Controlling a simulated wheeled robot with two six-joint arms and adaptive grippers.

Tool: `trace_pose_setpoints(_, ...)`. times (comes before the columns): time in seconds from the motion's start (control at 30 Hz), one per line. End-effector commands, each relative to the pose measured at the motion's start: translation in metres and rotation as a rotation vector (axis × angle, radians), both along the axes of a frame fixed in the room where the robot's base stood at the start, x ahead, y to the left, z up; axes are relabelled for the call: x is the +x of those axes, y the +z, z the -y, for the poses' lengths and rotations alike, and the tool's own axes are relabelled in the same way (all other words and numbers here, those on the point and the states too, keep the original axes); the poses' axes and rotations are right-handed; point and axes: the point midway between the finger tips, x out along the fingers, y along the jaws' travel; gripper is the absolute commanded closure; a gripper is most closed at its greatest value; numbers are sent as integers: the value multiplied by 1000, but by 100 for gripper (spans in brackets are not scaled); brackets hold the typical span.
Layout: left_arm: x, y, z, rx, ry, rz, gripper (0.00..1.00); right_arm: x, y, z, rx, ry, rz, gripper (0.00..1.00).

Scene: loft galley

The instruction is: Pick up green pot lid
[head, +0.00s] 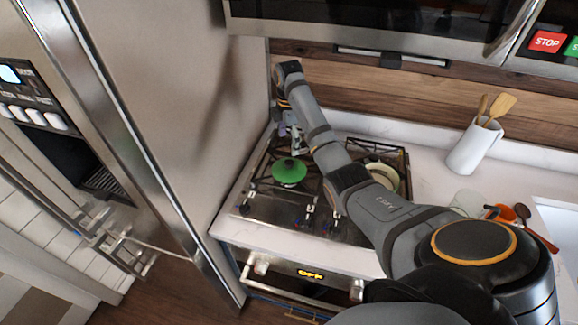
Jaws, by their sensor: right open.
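The green pot lid (289,172) lies on the left side of the stovetop (256,205), with a small dark knob on its top. My right arm reaches across the stove from the lower right. My right gripper (293,143) is open, behind the lid in the picture and a little above it. It looks empty and apart from the lid, though the exact gap is hard to judge. The forearm partly hides the middle of the stove. My left gripper does not show.
A light-coloured pot (385,172) sits on the right burners, partly behind my arm. A tall fridge (190,110) stands close on the left. A microwave (370,28) hangs above. A white utensil holder (471,149) and an orange cup (502,213) stand on the right counter.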

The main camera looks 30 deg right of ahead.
Motion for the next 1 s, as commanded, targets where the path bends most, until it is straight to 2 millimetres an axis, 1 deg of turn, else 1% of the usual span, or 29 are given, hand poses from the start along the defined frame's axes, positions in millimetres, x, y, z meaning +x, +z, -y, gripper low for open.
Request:
trace_pose_setpoints(0.03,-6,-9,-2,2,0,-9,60,-1,-13,0,0,0,-2,13)
trace_pose_setpoints(0.13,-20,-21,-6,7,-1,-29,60,-1,-33,0,1,-1,-3,13)
trace_pose_setpoints(0.17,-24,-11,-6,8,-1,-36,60,-1,-31,0,1,-1,-4,13)
trace_pose_setpoints(0.27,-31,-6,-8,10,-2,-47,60,0,-43,0,0,-2,-2,13)
trace_pose_setpoints(0.37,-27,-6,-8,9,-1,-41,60,0,-50,0,-1,-2,0,13)
trace_pose_setpoints(0.47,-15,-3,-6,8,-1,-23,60,0,-52,0,-1,-2,-1,13)
trace_pose_setpoints(0.53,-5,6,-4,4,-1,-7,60,0,-58,1,1,-3,-3,13)
trace_pose_setpoints(0.6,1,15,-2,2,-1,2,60,1,-69,2,1,-3,-5,13)
trace_pose_setpoints(0.7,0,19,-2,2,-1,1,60,2,-89,3,0,-2,-3,13)
trace_pose_setpoints(0.8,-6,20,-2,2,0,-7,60,2,-100,3,-1,-2,-2,13)
trace_pose_setpoints(1.0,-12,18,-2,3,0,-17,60,3,-103,3,-1,-2,1,13)
